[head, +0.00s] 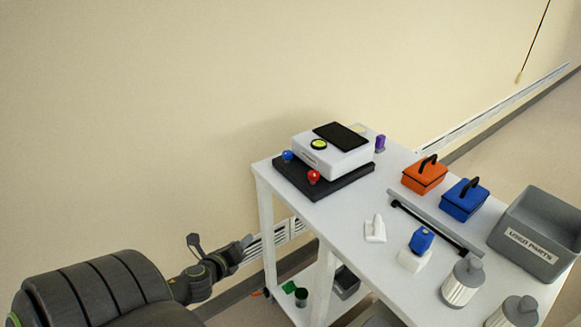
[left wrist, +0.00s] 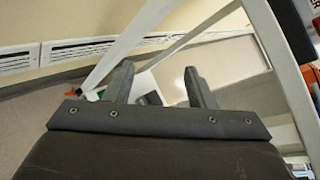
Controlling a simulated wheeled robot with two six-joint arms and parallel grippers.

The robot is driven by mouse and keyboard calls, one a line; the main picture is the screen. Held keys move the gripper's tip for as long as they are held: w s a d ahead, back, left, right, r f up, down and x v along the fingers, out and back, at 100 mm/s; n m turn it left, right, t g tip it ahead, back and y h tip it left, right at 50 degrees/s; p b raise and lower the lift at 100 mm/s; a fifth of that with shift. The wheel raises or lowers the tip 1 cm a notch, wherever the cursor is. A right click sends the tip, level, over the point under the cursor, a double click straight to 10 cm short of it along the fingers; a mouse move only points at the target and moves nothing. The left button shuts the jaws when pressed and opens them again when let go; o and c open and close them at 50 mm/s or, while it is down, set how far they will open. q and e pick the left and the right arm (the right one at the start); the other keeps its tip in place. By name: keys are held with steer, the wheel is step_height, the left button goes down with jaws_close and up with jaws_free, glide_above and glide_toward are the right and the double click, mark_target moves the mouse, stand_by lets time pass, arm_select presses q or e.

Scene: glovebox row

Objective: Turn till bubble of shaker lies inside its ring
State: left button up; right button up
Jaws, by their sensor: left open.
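The shaker (head: 335,158) is a white box with a dark top plate, standing on a dark base (head: 325,184) at the far left corner of the white table. Its round yellow-green level (head: 318,144) has a dark ring; the bubble is too small to place. A blue knob (head: 287,156) and a red knob (head: 313,177) sit at the base's corners. My left gripper (head: 247,241) is open and empty, left of the table and apart from the shaker. Its two spread fingers also show in the left wrist view (left wrist: 158,82). My right gripper is out of view.
An orange case (head: 424,178), a blue case (head: 463,203) and a grey bin (head: 540,225) stand to the right. Ribbed containers (head: 461,287) stand at the front. A table leg (left wrist: 281,75) rises close to my left gripper.

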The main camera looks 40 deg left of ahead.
arm_select(q)
steer(key=w+d+r+m+t+h, duration=0.1)
steer(key=w+d+r+m+t, duration=0.2)
steer(key=d+r+m, duration=0.35)
steer(key=m+t+h, duration=0.2)
steer(key=m, duration=0.3)
glide_toward(311, 179)
steer(key=shift+n, duration=0.35)
steer(key=w+p, duration=0.1)
steer(key=w, duration=0.1)
steer(key=w+p, duration=0.1)
steer(key=w, duration=0.2)
steer(key=w+a+p, duration=0.1)
steer(key=w, duration=0.2)
steer(key=shift+w+a+p, duration=0.15)
steer(key=shift+p, duration=0.15)
steer(key=shift+w+a, duration=0.15)
steer(key=shift+w, duration=0.6)
steer(key=c, duration=1)
